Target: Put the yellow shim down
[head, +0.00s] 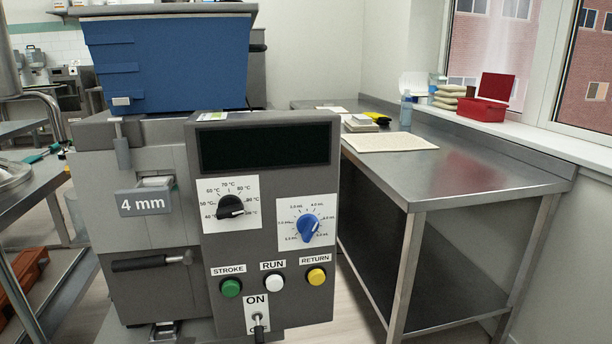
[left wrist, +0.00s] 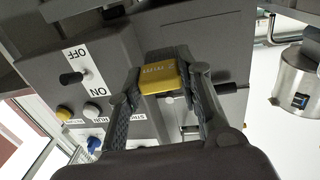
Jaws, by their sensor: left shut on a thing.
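The yellow shim (left wrist: 158,80) is a small block marked "2 mm", upside down in the left wrist view. My left gripper (left wrist: 163,90) is shut on it, with one finger on each side. Behind the shim is the grey body of the depositor (left wrist: 208,45); I cannot tell whether the shim touches it. In the head view the depositor (head: 265,185) stands at front left, with a grey "4 mm" block (head: 145,202) on its front. The shim and both grippers are not seen in the head view.
The control panel has knobs, buttons and an ON switch (head: 258,325). A steel table (head: 470,180) at right holds a cream mat (head: 390,142) and small items at the back; its front is clear. A red box (head: 484,110) sits on the sill.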

